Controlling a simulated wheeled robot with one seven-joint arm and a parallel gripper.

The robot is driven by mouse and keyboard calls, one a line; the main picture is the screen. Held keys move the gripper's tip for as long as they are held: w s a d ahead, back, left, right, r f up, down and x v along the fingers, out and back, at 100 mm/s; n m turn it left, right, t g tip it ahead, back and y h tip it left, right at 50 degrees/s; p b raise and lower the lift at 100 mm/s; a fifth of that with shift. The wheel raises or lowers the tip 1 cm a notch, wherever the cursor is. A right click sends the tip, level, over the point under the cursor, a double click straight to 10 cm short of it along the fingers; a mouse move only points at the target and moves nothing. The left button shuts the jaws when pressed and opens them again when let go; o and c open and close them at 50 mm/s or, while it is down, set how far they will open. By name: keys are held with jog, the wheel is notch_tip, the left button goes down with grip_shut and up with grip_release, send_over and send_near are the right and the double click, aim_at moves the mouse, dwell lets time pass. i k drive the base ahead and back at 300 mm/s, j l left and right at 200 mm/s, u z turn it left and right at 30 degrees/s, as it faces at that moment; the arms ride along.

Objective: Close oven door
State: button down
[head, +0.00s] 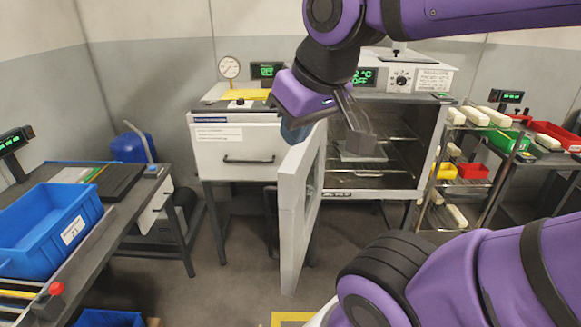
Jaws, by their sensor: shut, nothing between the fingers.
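The oven (430,130) stands at the back centre with its dark chamber and wire racks in view. Its pale grey door (292,225) is wide open, swung out toward me from the left side of the opening. I see mostly the door's edge and a narrow slant of its inner face. My gripper (363,148) is shut and empty. It appears in front of the opening, to the right of the door's upper part. A gap shows between the fingertips and the door in the picture, but depth is hard to judge. My wrist hides part of the oven front.
A white drawer cabinet (238,138) with a gauge stands left of the oven. A bench with a blue bin (45,228) is at the left. A rack (468,165) of coloured bins stands right of the oven. The floor (225,265) left of the door is clear.

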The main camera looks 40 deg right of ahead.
aim_at(297, 213)
jog(key=i+j+z, duration=0.2)
jog(key=j+z, duration=0.3)
jog(key=i+j+z, duration=0.15)
jog(key=j+z, duration=0.3)
jog(key=i+j+z, duration=0.1)
jog(key=j+z, duration=0.25)
jog(key=z, duration=0.15)
jog(key=j+z, duration=0.5)
jog(key=l, duration=0.5)
